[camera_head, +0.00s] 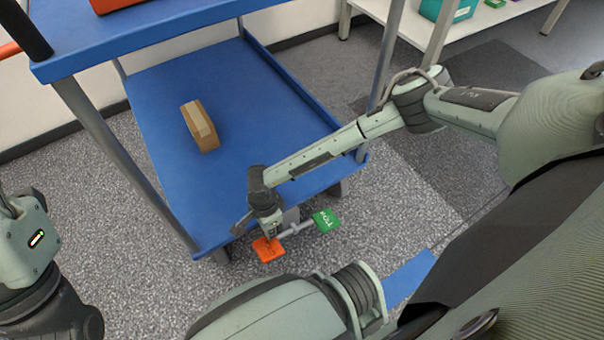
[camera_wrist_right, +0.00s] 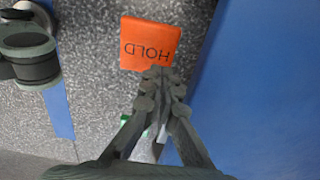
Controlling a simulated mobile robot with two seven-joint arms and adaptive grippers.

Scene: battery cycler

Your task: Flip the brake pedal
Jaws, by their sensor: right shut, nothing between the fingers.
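The brake pedal sits low at the near corner of the blue cart. It has an orange plate marked HOLD (camera_head: 268,249) and a green plate (camera_head: 326,220) joined by a grey bar. My right gripper (camera_head: 270,231) points down at the orange plate's edge, shut and empty. In the right wrist view, the orange plate (camera_wrist_right: 150,44) lies just beyond the closed fingertips (camera_wrist_right: 161,74). I cannot tell whether they touch it. The green plate (camera_wrist_right: 126,121) is mostly hidden behind the fingers. Part of my left arm shows at the lower left in the head view; its fingers are not visible.
The cart's blue lower shelf (camera_head: 160,150) holds a brown box (camera_head: 200,127). Grey cart posts (camera_head: 125,160) and the blue upper shelf (camera_head: 160,30) flank my right arm's reach. A white table (camera_head: 480,25) stands behind. Speckled floor surrounds the pedal.

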